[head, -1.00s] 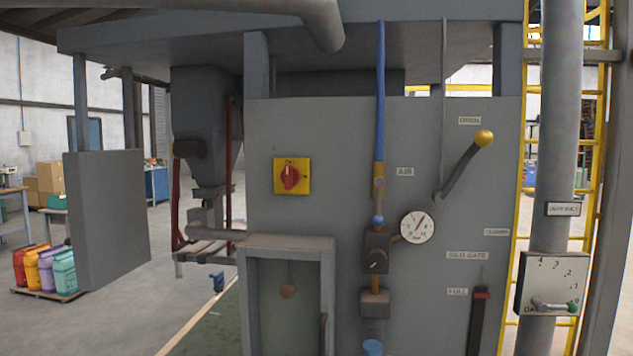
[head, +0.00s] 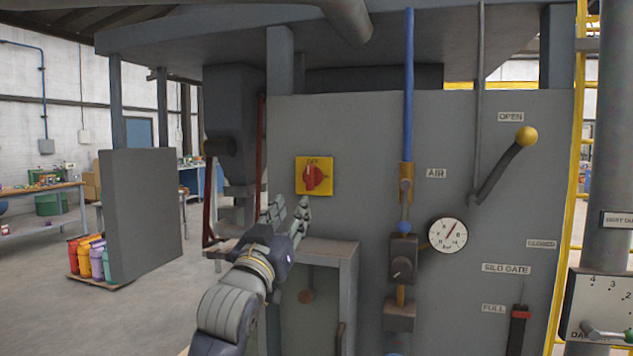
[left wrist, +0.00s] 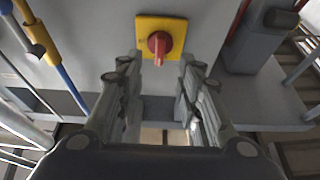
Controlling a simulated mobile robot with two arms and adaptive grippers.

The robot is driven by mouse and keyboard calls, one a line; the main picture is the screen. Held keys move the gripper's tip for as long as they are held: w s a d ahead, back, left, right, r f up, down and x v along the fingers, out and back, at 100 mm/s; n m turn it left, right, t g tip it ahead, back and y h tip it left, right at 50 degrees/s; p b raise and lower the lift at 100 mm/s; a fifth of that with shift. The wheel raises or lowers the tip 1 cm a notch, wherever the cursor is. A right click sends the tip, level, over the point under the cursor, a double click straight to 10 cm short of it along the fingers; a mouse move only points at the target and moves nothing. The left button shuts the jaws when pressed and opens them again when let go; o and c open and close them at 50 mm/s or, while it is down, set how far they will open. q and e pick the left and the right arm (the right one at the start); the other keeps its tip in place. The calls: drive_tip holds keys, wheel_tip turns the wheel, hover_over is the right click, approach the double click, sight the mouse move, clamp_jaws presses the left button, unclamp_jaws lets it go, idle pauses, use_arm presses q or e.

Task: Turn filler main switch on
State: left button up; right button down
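The filler main switch is a red rotary knob (head: 314,178) on a yellow plate (head: 327,161) on the grey panel, with "OFF" lettered above the knob. In the left wrist view the red knob (left wrist: 158,45) shows ahead, between the lines of my fingers and beyond their tips. My left gripper (head: 289,212) is just below and left of the switch in the head view. Its two fingers stand apart with nothing between them, as the left wrist view (left wrist: 157,75) shows. It is not touching the knob. My right gripper is not in view.
A grey box frame (head: 348,262) juts from the panel below the switch. An air line with a gauge (head: 448,235) and a yellow-knobbed lever (head: 526,136) are to the right.

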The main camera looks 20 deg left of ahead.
sight(308, 178)
use_arm(q)
drive_tip(key=p+x, duration=0.1)
drive_tip(key=x, duration=0.2)
drive_tip(key=r+p+x, duration=0.1)
drive_tip(key=x, duration=0.2)
drive_tip(key=p+x, duration=0.1)
drive_tip(key=x, duration=0.3)
drive_tip(key=shift+s+r, duration=0.15)
drive_tip(key=shift+s, duration=0.15)
drive_tip(key=shift+w+r, duration=0.15)
drive_tip(key=shift+w, duration=0.45)
clamp_jaws()
